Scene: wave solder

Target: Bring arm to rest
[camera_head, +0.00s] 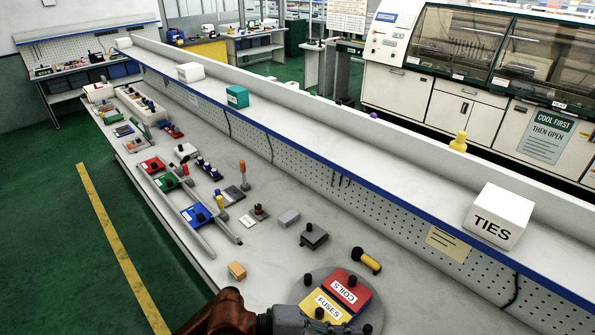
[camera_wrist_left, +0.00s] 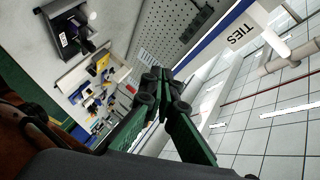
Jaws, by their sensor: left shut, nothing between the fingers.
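My left gripper (camera_wrist_left: 162,95) shows in the left wrist view. Its green and black fingers are closed together with nothing between them. In the head view only part of my brown and grey arm shows at the bottom edge, beside the round plate (camera_head: 312,287) with the red COILS bin (camera_head: 340,284) and yellow FUSES bin (camera_head: 322,305). The fingertips are not clearly seen there. My right gripper is in neither view.
The long bench (camera_head: 262,262) holds several small parts, a yellow-black torch (camera_head: 366,261), a dark grey block (camera_head: 314,236) and an orange block (camera_head: 237,270). A raised shelf (camera_head: 330,142) with a white TIES box (camera_head: 498,215) runs behind. Green floor lies left.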

